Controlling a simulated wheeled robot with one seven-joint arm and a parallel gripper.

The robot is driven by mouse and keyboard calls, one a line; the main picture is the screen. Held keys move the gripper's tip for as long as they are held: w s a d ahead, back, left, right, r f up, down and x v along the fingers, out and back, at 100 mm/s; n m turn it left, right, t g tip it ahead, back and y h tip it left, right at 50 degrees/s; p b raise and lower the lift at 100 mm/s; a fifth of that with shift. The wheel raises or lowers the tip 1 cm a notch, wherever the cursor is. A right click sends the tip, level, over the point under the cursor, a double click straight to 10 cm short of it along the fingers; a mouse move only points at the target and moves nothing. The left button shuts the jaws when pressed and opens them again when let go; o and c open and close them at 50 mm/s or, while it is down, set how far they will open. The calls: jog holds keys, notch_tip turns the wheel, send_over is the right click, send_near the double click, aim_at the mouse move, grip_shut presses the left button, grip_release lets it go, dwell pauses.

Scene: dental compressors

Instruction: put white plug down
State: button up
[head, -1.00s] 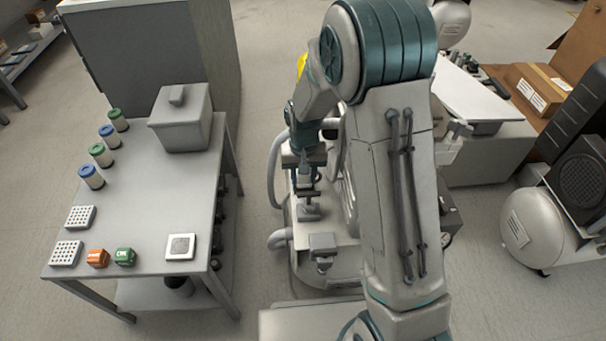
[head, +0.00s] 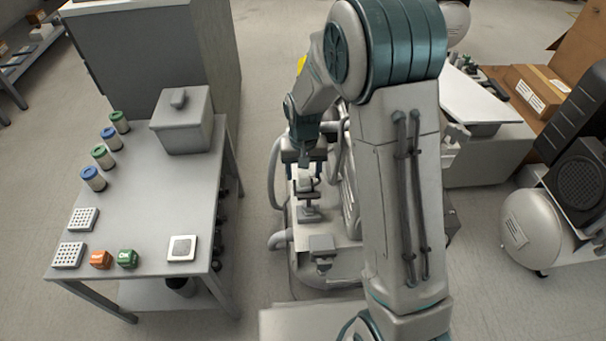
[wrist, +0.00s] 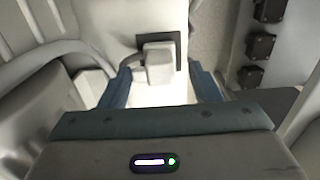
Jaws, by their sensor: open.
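A pale blocky piece, which looks like the white plug (wrist: 159,64), stands in front of a dark square plate in the wrist view. My gripper (wrist: 160,75) is open, with one blue finger on each side of this piece and visible gaps between. In the head view my gripper (head: 305,168) points down over the grey compressor unit (head: 335,262). A small pale part, perhaps the same plug (head: 306,186), shows just below it above a dark crossbar. My gripper and arm partly hide this spot, so what the plug rests on is unclear.
Hoses (head: 276,175) run beside the compressor. The table's middle is clear.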

aim_at(303, 175)
notch_tip(303, 175, up, 10)
jog(key=p, duration=0.3)
jog(key=shift+f, duration=0.2)
jog(key=shift+s, duration=0.1)
